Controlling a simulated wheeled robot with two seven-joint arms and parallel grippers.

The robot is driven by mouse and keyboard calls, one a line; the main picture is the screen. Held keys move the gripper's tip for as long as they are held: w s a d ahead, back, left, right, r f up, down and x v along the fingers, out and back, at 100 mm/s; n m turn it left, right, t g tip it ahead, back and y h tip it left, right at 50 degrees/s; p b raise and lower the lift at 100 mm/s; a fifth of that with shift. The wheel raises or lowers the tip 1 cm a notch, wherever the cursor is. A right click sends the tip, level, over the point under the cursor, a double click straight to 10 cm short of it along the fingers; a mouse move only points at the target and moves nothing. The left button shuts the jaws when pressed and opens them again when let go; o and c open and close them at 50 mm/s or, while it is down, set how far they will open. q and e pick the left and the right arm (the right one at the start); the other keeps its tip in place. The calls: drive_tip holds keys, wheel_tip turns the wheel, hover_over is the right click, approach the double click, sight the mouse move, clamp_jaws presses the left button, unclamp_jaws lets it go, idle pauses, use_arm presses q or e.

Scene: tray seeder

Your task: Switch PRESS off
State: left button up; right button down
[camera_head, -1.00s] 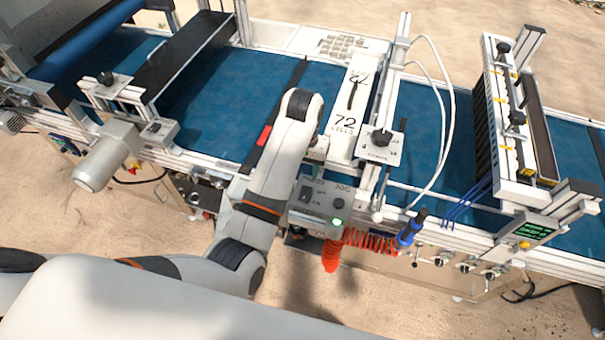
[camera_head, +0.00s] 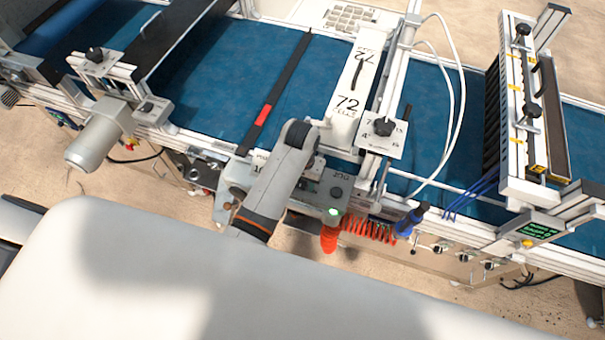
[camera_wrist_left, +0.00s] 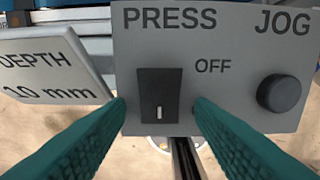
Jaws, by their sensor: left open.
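The PRESS switch is a black rocker (camera_wrist_left: 160,97) with a white mark on its lower half, on the grey control box (camera_wrist_left: 222,55). The word OFF is printed to its right, beside the black JOG knob (camera_wrist_left: 279,93). My left gripper (camera_wrist_left: 160,106) is open, its two green fingers on either side of the rocker with nothing between them; contact cannot be told. In the head view, the control box (camera_head: 326,190) has a lit green lamp (camera_head: 332,212). My left arm covers the rocker side there and its fingers cannot be made out. My right gripper is not in view.
A DEPTH plate (camera_wrist_left: 50,65) stands close left of the box. A red coiled hose (camera_head: 370,230) with a blue nozzle (camera_head: 411,220) hangs right of the box. The blue conveyor belt (camera_head: 235,80) and the white 72-cell plate (camera_head: 353,90) lie behind.

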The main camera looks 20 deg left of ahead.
use_arm(q)
drive_tip(key=c, duration=1)
drive_tip(key=shift+w+r+g, duration=0.2)
drive_tip(key=shift+w+g, duration=0.1)
drive_tip(key=shift+g, duration=0.5)
drive_tip(key=shift+w+g, duration=0.2)
drive_tip(key=shift+g, duration=0.6)
drive_tip(key=shift+w+g, duration=0.2)
drive_tip(key=shift+g, duration=0.6)
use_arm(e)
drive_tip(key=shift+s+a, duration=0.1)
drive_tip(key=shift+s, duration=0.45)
use_arm(q)
drive_tip(key=shift+o, duration=0.2)
drive_tip(key=shift+c, duration=0.2)
drive_tip(key=o, duration=1)
